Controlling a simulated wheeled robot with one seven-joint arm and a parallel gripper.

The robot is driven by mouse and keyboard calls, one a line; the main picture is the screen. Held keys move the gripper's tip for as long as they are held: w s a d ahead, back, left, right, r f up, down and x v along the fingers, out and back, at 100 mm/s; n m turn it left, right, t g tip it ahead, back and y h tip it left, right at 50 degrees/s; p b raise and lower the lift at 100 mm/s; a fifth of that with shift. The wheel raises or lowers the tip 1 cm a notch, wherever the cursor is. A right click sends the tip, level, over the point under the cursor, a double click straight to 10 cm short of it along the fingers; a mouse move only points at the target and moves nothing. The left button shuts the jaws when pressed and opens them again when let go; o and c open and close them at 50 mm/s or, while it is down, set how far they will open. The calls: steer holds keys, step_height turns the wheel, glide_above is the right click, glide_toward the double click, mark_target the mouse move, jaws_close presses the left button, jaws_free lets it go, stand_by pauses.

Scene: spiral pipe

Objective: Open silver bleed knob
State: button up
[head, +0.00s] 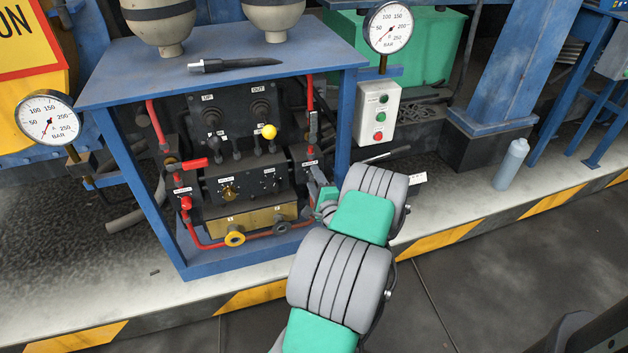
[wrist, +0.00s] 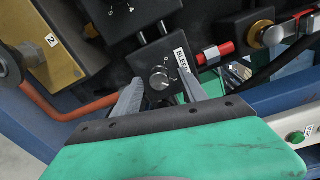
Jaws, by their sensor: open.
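The silver bleed knob (wrist: 160,80) is a small round knob on a black block beside a white BLEED label (wrist: 182,62) in the wrist view. My gripper (wrist: 161,76) is open, with one grey finger to the left of the knob and one to the right. Gaps show between the fingers and the knob. I cannot tell how deep the fingertips reach. In the head view my gripper (head: 320,188) is at the right side of the blue-framed panel. I cannot make out the bleed knob there.
The blue frame's right post (head: 348,120) stands close to my gripper. A red-tipped fitting (wrist: 218,52) and an orange pipe (wrist: 75,108) lie near the knob. A yellow block (head: 250,216), red pipes (head: 205,243) and a green-and-red button box (head: 378,115) are nearby.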

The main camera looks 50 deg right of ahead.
steer(key=v, duration=0.7)
steer(key=shift+s+p, duration=0.2)
steer(key=shift+p, duration=0.15)
steer(key=shift+a, duration=0.2)
